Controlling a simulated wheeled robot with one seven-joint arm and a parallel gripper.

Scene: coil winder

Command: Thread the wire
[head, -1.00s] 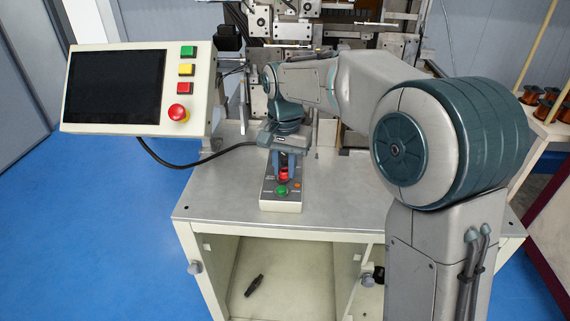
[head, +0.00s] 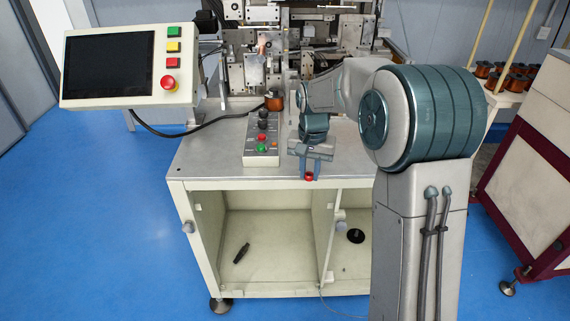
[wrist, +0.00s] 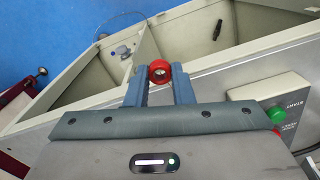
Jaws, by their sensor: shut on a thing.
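My gripper (wrist: 159,90) is shut on a small red round piece (wrist: 160,71) with a dark centre, held between the blue fingertips. In the head view my gripper (head: 309,170) hangs at the front edge of the machine table (head: 215,165), right of the control box, and the red piece (head: 309,177) shows below it. A copper-coloured spool (head: 273,101) stands on the table behind the control box. The coil winder (head: 262,70) rises at the back, with a small orange-copper part (head: 262,46) on its front. I cannot make out a wire at the red piece.
A control box (head: 262,143) with green and red buttons lies on the table; it also shows at right in the wrist view (wrist: 268,97). A screen panel (head: 112,66) stands at left. Open cabinet bays hold a dark tool (head: 241,253). Shelves with several spools (head: 496,75) stand at right.

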